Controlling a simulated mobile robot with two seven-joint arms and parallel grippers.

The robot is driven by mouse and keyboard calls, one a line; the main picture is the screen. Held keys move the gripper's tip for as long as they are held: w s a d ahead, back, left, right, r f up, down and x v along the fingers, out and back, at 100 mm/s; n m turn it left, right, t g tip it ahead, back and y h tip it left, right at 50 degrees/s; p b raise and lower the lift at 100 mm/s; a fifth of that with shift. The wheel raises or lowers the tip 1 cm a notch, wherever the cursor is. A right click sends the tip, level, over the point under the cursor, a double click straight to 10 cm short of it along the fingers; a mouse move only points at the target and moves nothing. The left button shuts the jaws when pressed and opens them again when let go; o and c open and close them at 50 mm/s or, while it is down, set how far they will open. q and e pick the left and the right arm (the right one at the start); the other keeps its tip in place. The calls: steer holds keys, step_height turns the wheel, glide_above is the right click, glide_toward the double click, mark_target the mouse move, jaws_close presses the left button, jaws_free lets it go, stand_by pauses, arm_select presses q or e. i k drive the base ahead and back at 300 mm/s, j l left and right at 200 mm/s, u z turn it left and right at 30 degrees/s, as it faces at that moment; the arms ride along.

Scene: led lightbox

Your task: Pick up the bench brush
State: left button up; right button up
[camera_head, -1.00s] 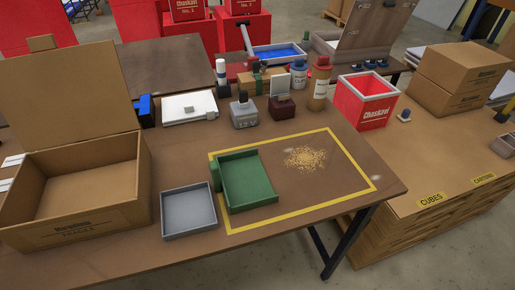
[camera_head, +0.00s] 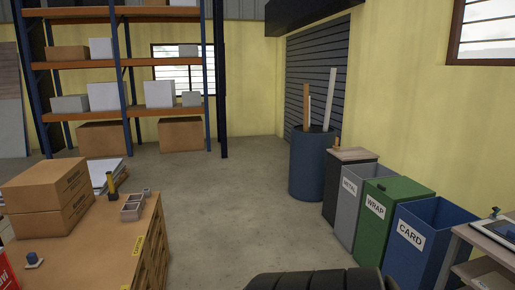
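I cannot make out a bench brush for certain in the head view. A small brown item (camera_head: 337,143) stands on the dark cabinet near the back wall, also too small to name. Neither of my grippers is in view.
Cardboard boxes (camera_head: 47,200) and a small grey divided tray (camera_head: 132,208) sit on the crate top (camera_head: 95,240). Bins marked METAL (camera_head: 347,200), WRAP (camera_head: 385,225) and CARD (camera_head: 425,250) line the right, beside a blue barrel (camera_head: 312,165). The middle floor (camera_head: 230,200) is clear.

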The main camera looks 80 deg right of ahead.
mark_target(336, 148)
steer(key=z, duration=1.65)
